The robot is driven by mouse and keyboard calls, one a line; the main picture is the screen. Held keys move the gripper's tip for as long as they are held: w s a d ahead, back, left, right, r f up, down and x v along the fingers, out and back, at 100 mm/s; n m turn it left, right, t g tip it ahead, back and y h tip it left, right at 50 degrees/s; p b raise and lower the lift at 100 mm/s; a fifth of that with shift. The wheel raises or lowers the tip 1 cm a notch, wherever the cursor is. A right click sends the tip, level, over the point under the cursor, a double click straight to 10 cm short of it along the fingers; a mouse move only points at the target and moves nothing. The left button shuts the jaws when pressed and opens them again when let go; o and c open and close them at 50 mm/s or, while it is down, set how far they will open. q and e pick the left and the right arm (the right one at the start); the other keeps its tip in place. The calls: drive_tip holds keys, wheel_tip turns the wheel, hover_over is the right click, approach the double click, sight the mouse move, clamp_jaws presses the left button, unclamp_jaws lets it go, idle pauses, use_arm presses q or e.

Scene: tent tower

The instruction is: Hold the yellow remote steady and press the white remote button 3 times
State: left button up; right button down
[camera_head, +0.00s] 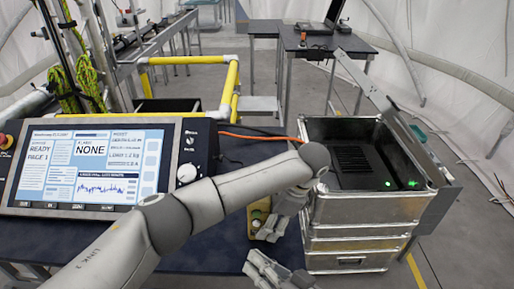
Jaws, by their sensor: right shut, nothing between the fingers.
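The yellow remote (256,212) is near the middle of the dark blue table, left of the metal case. My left arm passes over the table, and its wrist and gripper hide part of the remote. My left gripper (270,230) is at the remote's right side. I cannot tell if it touches the remote, or if its fingers are open or shut. My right gripper (262,266) is below the remote at the bottom of the view, apart from it and shut with nothing in it. The white button is too small to make out clearly.
A control panel (90,165) with a lit screen stands on the table (215,245) at the left. An open metal case (355,215) with green lights stands at the right. An orange cable (255,137) runs behind. A yellow rail (190,60) and a farther table (310,42) are at the back.

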use_arm(q)
drive_tip(key=shift+o, duration=0.7)
